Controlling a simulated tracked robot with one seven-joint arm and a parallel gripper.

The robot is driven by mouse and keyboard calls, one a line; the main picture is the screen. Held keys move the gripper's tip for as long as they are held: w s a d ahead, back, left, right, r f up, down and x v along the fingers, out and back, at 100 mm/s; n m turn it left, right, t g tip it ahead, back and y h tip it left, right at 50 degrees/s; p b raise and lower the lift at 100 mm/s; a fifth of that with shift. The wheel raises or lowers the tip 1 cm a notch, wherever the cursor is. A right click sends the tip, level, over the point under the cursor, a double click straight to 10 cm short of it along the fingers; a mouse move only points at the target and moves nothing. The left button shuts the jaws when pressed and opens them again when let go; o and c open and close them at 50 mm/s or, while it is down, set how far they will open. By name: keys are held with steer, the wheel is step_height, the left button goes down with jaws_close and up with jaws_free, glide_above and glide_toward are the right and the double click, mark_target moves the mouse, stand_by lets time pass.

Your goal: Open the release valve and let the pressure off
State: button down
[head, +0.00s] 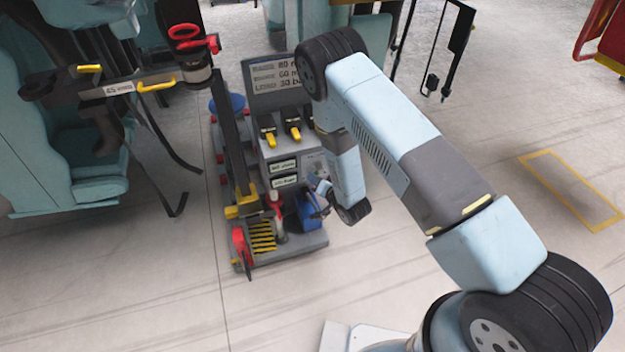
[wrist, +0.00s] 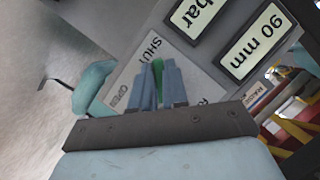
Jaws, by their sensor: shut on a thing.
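My gripper (wrist: 157,68) is shut on a narrow green handle (wrist: 158,75), of which only a strip shows between the two blue-grey fingers. In the head view my gripper (head: 320,200) is at the right side of a grey machine (head: 315,240), and my arm covers part of that side.
Two readouts, one ending in "bar" (wrist: 202,14) and one showing "90 mm" (wrist: 250,42), sit beside the plate. Teal train seats (head: 75,170) stand left.

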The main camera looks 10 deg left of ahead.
steer(key=shift+w+d+n+t+h, duration=0.4)
steer(key=shift+d+n+t+h, duration=0.55)
steer(key=shift+n, duration=1.05)
steer(key=shift+w+d+n+t+h, duration=0.4)
steer(key=shift+n+h, duration=0.9)
steer(key=shift+n, duration=0.7)
steer(key=shift+w+d+n+t+h, duration=0.35)
steer(key=shift+d+n+t+h, duration=0.3)
steer(key=shift+n+h, duration=0.95)
steer(key=shift+a+r+n+y, duration=0.1)
steer(key=shift+n+y, duration=0.4)
steer(key=shift+y, duration=0.05)
steer(key=c, duration=1.2)
jaws_free()
steer(key=shift+o, duration=0.3)
steer(key=shift+d, duration=0.2)
steer(key=v, duration=1.3)
steer(key=shift+s, duration=0.4)
